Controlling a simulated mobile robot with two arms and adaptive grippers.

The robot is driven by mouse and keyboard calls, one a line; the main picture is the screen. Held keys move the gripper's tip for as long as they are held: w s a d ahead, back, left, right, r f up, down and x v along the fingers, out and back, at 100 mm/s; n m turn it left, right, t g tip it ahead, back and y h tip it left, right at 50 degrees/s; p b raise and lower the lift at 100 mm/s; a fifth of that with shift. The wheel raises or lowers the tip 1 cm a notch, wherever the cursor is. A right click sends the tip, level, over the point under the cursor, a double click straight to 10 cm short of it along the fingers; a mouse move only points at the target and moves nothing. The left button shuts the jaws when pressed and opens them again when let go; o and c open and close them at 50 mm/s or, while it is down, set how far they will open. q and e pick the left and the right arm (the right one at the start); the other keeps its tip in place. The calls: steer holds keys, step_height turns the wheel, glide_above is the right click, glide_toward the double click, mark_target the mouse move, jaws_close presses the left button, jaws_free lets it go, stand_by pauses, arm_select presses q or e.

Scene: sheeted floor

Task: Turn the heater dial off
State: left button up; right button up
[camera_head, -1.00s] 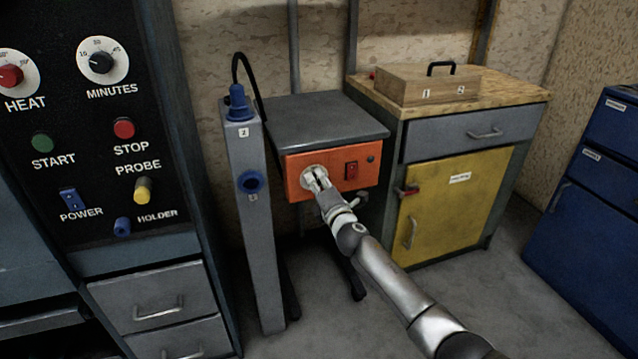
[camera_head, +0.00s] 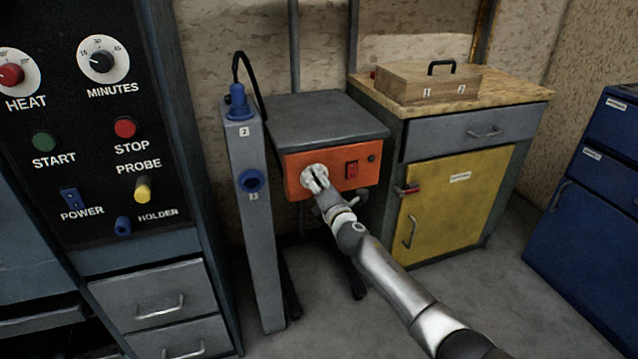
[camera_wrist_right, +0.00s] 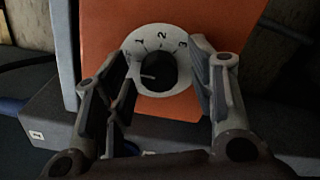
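The heater is a box with a grey top and an orange front panel (camera_head: 300,185). Its dial shows in the right wrist view as a white disc (camera_wrist_right: 181,64) numbered 1, 2 and 3 with a black knob (camera_wrist_right: 158,72). The pale pointer line on the knob points left, below the 1. My right gripper (camera_head: 318,178) is at the dial in the head view and partly covers it. In the wrist view its fingers (camera_wrist_right: 165,82) stand apart on either side of the knob, with gaps visible. My left gripper is not in view.
A grey post (camera_head: 254,215) with blue sockets and a cable stands close on the left. A yellow-doored cabinet (camera_head: 450,215) is on the right, and a black control panel (camera_head: 90,130) at far left.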

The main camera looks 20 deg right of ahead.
steer(key=s, duration=1.2)
steer(key=shift+d, duration=0.2)
stand_by(0.4)
